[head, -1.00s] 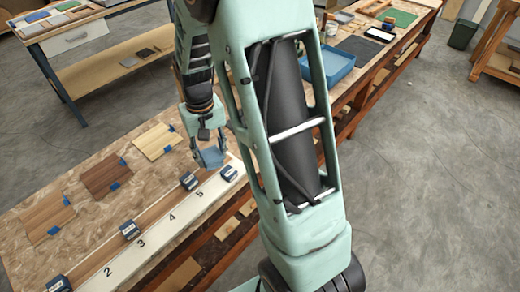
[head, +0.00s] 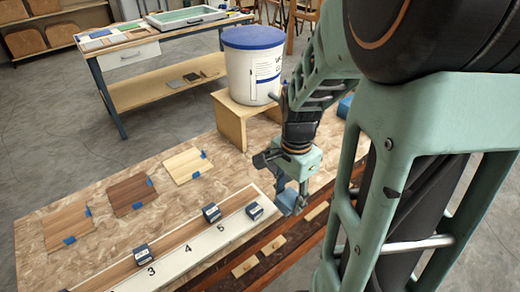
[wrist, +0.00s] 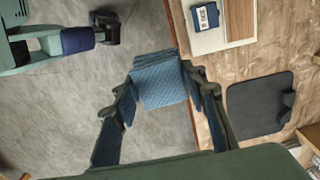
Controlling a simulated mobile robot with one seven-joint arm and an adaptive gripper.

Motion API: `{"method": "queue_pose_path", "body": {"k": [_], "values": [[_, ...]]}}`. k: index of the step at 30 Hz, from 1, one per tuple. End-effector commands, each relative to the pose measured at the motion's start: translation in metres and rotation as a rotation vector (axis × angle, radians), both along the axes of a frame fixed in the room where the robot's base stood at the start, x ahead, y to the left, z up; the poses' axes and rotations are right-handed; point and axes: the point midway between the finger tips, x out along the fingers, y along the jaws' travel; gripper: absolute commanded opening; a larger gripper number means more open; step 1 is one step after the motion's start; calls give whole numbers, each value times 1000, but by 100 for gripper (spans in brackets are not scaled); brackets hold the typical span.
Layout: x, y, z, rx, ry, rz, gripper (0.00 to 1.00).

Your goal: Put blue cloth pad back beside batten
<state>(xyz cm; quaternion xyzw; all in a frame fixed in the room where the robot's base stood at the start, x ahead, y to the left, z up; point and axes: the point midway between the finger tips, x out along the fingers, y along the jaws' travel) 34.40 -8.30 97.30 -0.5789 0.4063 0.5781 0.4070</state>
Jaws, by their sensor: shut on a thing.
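The blue cloth pad (wrist: 160,85) is a flat textured square, gripped between the two fingertips of my gripper (wrist: 160,90). In the head view my gripper (head: 289,203) hangs by the bench's front edge, just right of the end of the long batten (head: 215,242), a pale numbered strip with brown wood along it. The pad is hard to separate from the fingers there. In the wrist view the pad shows over the floor, left of the bench edge, with the batten's end (wrist: 205,41) at the upper right. It is held clear of the batten.
Dark blue labelled blocks (head: 254,210) sit along the batten. Wood samples with blue tape (head: 133,194) lie behind it. A white bucket (head: 252,68) stands on a wooden stand at the back. A dark mat (wrist: 258,105) lies on the bench in the wrist view.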

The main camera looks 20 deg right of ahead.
Motion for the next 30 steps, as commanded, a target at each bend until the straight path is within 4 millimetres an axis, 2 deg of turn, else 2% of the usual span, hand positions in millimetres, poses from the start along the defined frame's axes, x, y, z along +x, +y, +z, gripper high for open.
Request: {"method": "queue_pose_path", "body": {"k": [1,8,9,12,16,23,30], "values": [[11,-5,-11,1,3,-1,13],[59,-26,-33,2,2,0,13],[64,-29,-46,1,3,1,13],[78,-34,-63,1,1,3,13],[90,-40,-76,1,1,2,13],[98,-44,-86,1,1,2,13],[102,-45,-116,1,1,3,13]]}}
